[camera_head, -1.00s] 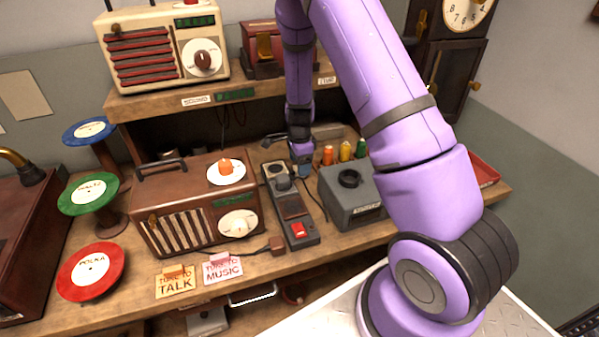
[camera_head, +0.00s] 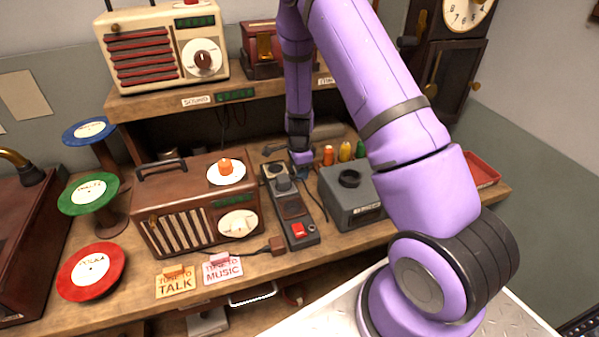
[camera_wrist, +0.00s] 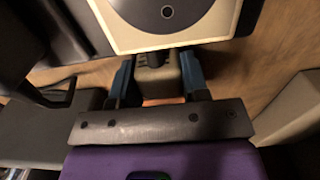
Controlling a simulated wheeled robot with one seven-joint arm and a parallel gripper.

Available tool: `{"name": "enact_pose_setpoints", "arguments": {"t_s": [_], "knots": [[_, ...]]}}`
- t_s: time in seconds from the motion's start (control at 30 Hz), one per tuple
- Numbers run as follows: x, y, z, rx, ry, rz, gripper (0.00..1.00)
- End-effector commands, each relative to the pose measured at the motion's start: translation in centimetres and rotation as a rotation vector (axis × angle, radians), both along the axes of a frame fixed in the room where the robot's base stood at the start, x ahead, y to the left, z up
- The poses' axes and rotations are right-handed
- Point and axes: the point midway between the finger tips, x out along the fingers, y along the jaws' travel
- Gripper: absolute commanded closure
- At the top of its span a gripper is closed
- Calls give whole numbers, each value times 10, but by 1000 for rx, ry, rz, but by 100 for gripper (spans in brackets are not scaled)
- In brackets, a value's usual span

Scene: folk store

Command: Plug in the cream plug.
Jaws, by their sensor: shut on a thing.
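My gripper (camera_wrist: 160,68) has blue fingers shut on a dull beige plug (camera_wrist: 158,82) in the wrist view. The plug's front end is close to the edge of a cream socket face (camera_wrist: 200,8) with a dark round hole; I cannot tell whether they touch. In the head view, my gripper (camera_head: 300,161) is low at the far end of the dark power strip (camera_head: 291,208), and the held plug cannot be made out. The strip has a cream socket at its far end, a dark block in the middle and a red switch (camera_head: 298,230) at its near end.
A brown radio (camera_head: 195,205) stands left of the strip and a grey box (camera_head: 350,200) right of it. A brown plug (camera_head: 277,246) on a lead lies by the strip's near end. Several coloured bottles (camera_head: 344,152) stand right of my gripper. A shelf overhangs behind.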

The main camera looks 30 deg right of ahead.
Motion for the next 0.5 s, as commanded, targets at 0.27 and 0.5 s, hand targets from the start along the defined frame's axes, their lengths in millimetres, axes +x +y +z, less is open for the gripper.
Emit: {"name": "enact_pose_setpoints", "arguments": {"t_s": [0.27, 0.5], "knots": [[1, 0, 9, -1, -3, 1, 79], [1, 1, 50, -1, -5, 1, 79]]}}
